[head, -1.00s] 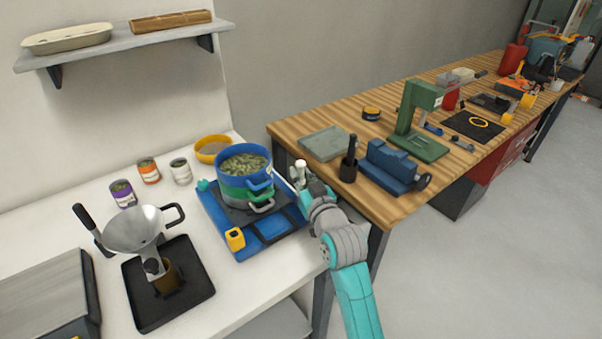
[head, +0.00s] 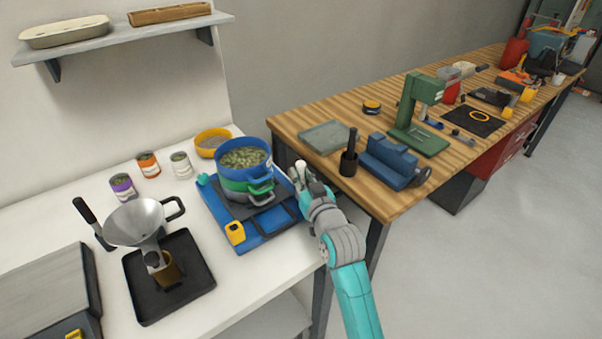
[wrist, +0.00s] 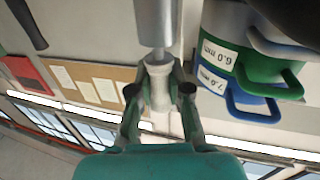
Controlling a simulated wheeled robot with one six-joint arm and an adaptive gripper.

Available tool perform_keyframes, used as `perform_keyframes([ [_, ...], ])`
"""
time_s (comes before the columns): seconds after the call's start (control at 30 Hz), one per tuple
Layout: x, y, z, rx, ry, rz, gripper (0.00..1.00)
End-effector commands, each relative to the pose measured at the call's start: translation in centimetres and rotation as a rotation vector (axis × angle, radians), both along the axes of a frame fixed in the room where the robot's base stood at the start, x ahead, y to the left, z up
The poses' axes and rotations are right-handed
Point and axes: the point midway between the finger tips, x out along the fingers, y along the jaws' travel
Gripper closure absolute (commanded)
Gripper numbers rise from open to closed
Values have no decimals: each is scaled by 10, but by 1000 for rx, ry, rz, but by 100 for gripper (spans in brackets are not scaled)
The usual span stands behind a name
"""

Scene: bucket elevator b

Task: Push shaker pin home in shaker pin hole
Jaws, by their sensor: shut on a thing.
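My gripper (wrist: 160,92) is shut on a pale, knob-like piece (wrist: 159,70) that I take to be the shaker pin. A thick grey cylinder (wrist: 156,20) lines up with it in the wrist view; I cannot tell if they are one part. In the head view my gripper (head: 300,178) is beside the right edge of the blue shaker base (head: 224,228), with the white end of the held piece (head: 300,167) pointing up. A sieve stack (head: 232,174) of blue and green rings stands on the shaker. The shaker pin hole cannot be made out.
A funnel (head: 137,222) stands over a black tray (head: 147,300) at the left. Several cans and a yellow bowl (head: 210,143) sit behind. A wooden bench (head: 300,122) with a blue vise (head: 393,163) is close to my arm's right. Sieve handles (wrist: 258,108) are near my gripper.

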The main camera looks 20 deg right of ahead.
Motion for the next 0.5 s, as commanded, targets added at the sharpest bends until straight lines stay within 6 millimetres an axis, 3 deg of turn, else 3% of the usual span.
perform_keyframes([
  [0.5,0,0,-11,0,0,0,100],
])
